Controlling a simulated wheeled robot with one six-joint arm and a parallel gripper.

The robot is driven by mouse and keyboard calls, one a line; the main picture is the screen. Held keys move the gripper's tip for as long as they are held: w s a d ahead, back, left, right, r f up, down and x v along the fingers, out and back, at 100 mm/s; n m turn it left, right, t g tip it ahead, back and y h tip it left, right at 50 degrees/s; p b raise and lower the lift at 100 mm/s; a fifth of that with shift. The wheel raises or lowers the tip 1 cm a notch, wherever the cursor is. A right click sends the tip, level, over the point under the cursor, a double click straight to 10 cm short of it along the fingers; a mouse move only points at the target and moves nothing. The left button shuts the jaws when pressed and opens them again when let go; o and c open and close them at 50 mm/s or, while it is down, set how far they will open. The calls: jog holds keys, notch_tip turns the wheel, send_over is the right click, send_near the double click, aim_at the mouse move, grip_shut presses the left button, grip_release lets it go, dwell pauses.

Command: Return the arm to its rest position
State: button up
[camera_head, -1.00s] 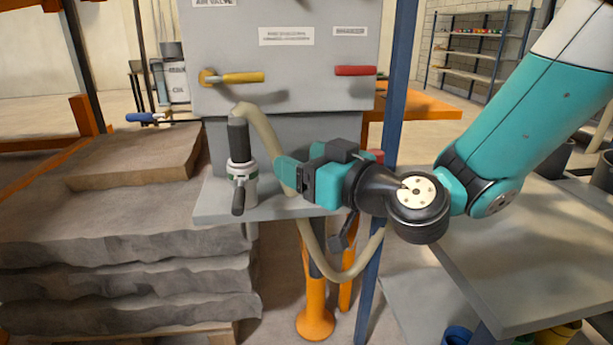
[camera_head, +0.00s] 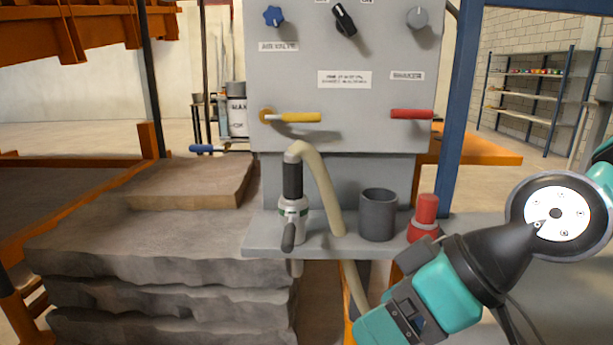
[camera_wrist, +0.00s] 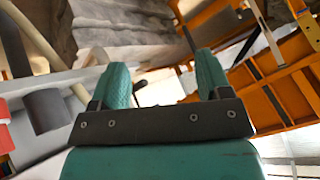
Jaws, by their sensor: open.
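My arm enters at the right edge of the head view, bent at a dark joint with a white cap. My gripper (camera_head: 385,328) hangs low at the right of the picture, pointing down and left, its end running to the bottom edge. In the wrist view my gripper (camera_wrist: 162,72) shows two teal fingers spread apart with nothing between them. It is open and empty, apart from the shelf and the things on it.
A grey control panel (camera_head: 345,95) stands behind a shelf (camera_head: 262,238) bearing a black-handled tool with a hose (camera_head: 292,205), a dark cup (camera_head: 378,215) and a red-topped item (camera_head: 426,212). Stacked grey slabs (camera_head: 165,270) lie left. A blue post (camera_head: 462,100) rises near my arm.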

jog(key=s+d+m+g+h, duration=0.2)
jog(key=s+d+h, duration=0.1)
jog(key=s+d, duration=0.3)
notch_tip(320, 180, up, 19)
jog(key=p, duration=2)
jog(key=shift+r+h, duration=0.15)
jog(key=shift+h, duration=0.15)
jog(key=shift+w, duration=0.1)
